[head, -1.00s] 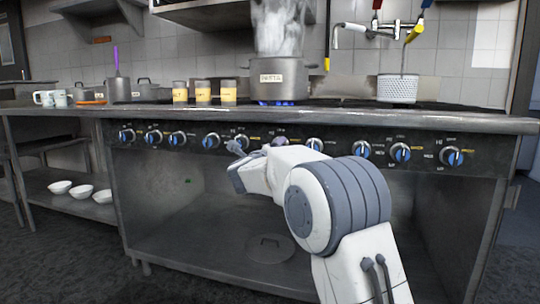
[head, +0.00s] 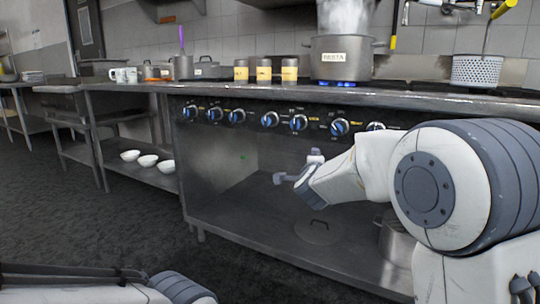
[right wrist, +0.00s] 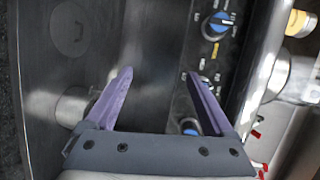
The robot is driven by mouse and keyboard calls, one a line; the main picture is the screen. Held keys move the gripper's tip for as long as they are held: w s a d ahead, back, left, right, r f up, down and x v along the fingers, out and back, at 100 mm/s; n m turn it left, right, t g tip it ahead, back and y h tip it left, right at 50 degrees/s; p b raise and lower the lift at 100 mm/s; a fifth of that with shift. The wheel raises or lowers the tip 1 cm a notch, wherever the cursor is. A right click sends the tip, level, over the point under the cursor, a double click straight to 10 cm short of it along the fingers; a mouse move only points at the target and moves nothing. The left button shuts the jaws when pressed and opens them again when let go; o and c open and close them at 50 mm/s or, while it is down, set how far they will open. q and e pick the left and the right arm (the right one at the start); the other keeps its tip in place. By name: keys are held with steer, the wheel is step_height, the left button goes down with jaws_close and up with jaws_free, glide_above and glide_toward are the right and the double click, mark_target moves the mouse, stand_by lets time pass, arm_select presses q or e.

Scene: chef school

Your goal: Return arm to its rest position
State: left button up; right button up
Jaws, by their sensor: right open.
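My right arm comes in from the right in the head view. Its gripper (head: 297,168) is in front of the stove's open lower bay, below the row of knobs. In the right wrist view the two purple fingers (right wrist: 160,74) stand apart with nothing between them. A grey and white part of my left arm shows along the bottom left edge of the head view; its gripper fingers are not visible.
The stove (head: 225,168) has blue knobs on its front. A steaming pasta pot (head: 341,62), several yellow-labelled jars (head: 264,72) and a colander (head: 476,71) stand on top. White bowls (head: 148,160) sit on a low shelf at left. The dark floor (head: 70,215) is clear at left.

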steer(key=s+a+f+n+g+y, duration=0.2)
steer(key=s+f+n+g+y, duration=0.3)
steer(key=s+f+n, duration=0.9)
steer(key=s+d+f+n+g+h, duration=0.1)
steer(key=s+f+n+g, duration=0.3)
steer(key=s, duration=0.4)
steer(key=s+d+f+n+g, duration=0.1)
steer(key=s+f+n+g, duration=0.15)
steer(key=s+f, duration=0.55)
steer(key=s+a+r+n+g+y+p, duration=0.15)
steer(key=s+a+r+n+p, duration=0.25)
steer(key=s+a+r+p, duration=0.5)
steer(key=s+a+r+n+g+h+p, duration=0.15)
steer(key=s+a+r+n+p, duration=0.35)
steer(key=r, duration=0.6)
step_height(320, 180, up, 37)
steer(key=m+y+p, duration=0.1)
steer(key=p, duration=3.4)
steer(key=shift+s+d+f+m+g+p, duration=0.15)
steer(key=shift+s+d+m+g+p, duration=0.05)
steer(key=shift+s+m+g+p, duration=0.2)
